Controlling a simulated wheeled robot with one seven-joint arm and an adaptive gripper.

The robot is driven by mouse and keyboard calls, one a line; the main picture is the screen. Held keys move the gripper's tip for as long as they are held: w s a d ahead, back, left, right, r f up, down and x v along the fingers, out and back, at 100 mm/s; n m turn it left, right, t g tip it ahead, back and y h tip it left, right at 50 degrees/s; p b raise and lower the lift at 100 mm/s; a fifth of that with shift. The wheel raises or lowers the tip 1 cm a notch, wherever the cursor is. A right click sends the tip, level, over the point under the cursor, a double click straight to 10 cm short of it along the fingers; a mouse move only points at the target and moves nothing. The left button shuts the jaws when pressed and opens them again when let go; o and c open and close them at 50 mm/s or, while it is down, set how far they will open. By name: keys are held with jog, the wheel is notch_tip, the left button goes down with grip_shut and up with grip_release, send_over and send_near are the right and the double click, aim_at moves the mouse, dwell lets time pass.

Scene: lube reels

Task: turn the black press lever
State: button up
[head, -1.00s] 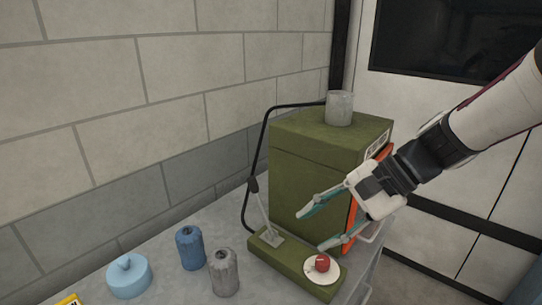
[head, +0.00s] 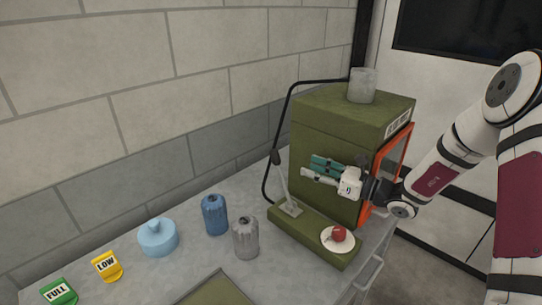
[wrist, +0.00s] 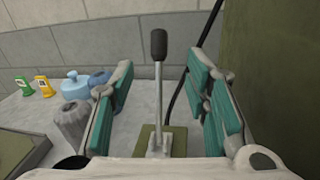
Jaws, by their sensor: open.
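The press lever (head: 283,181) is a thin grey rod with a black knob, standing on the green base of the olive-green press (head: 338,140). It leans slightly to the left in the head view. In the wrist view the lever (wrist: 158,88) stands nearly upright, between my two fingers in the picture. My gripper (head: 310,167) is open, to the right of the lever and in front of the press body. The teal-padded fingers (wrist: 165,98) point toward the lever and are spread on either side of its line. I see no contact.
A red button (head: 339,233) on a white disc sits on the base's right end. A grey canister (head: 246,238), a blue canister (head: 215,214) and a light-blue pot (head: 157,238) stand left. A black hose (head: 276,130) curves behind the lever.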

aim_at(275, 155)
jog(key=p+x, duration=0.1)
jog(key=x, duration=1.2)
jog(key=shift+a, duration=0.15)
grip_shut()
